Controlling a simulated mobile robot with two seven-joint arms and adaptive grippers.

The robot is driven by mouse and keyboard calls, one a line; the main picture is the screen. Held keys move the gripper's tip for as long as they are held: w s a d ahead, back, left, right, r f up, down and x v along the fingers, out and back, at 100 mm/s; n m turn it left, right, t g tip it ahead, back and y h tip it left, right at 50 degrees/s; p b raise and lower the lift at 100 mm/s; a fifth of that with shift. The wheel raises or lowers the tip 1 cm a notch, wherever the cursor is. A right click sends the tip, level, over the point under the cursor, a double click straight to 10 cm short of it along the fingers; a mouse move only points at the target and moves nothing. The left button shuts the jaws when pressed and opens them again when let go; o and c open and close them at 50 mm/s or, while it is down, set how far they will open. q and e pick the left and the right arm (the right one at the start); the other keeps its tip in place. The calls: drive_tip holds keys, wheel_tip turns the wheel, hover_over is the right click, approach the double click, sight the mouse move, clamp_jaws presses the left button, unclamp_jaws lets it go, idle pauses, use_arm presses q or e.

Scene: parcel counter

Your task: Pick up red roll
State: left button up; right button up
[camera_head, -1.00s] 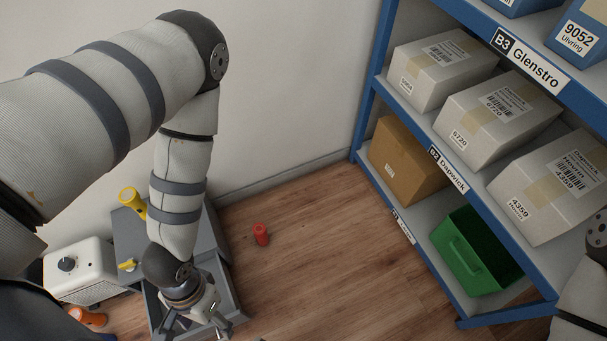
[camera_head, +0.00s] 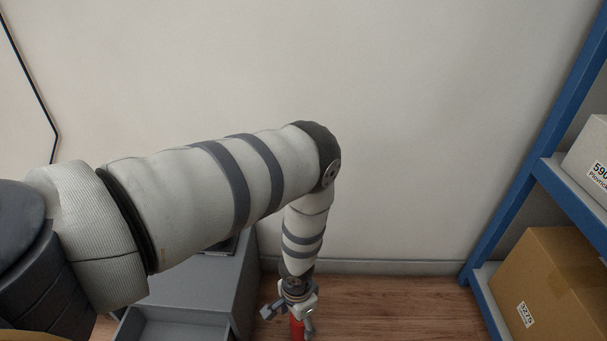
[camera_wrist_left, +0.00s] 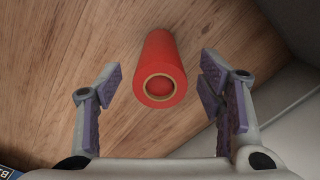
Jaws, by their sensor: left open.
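The red roll (camera_wrist_left: 158,62) stands upright on the wooden floor. In the left wrist view its open top end faces the camera, between and a little beyond the fingertips, with gaps on both sides. In the head view the red roll (camera_head: 297,327) shows in part at the bottom edge, just under my left gripper (camera_head: 290,309). My left gripper also shows in the left wrist view (camera_wrist_left: 157,88), with its fingers spread wide and nothing between the pads. My right gripper is in neither view.
A grey cabinet (camera_head: 200,290) with an open drawer (camera_head: 175,325) stands left of the roll. A blue shelf rack (camera_head: 530,185) with a brown box (camera_head: 550,285) and a white parcel (camera_head: 590,160) is at the right. Bare floor (camera_head: 400,300) lies between them.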

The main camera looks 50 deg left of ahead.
use_arm(q)
drive_tip(key=f+b, duration=0.1)
drive_tip(key=f, duration=0.1)
drive_tip(key=f+b, duration=0.2)
drive_tip(key=f, duration=0.1)
drive_tip(key=shift+w+f, duration=0.3)
drive_tip(key=shift+w, duration=0.05)
drive_tip(key=shift+c, duration=0.4)
drive_tip(key=c, duration=1.3)
drive_tip(key=shift+o, duration=0.2)
drive_tip(key=shift+r, duration=0.1)
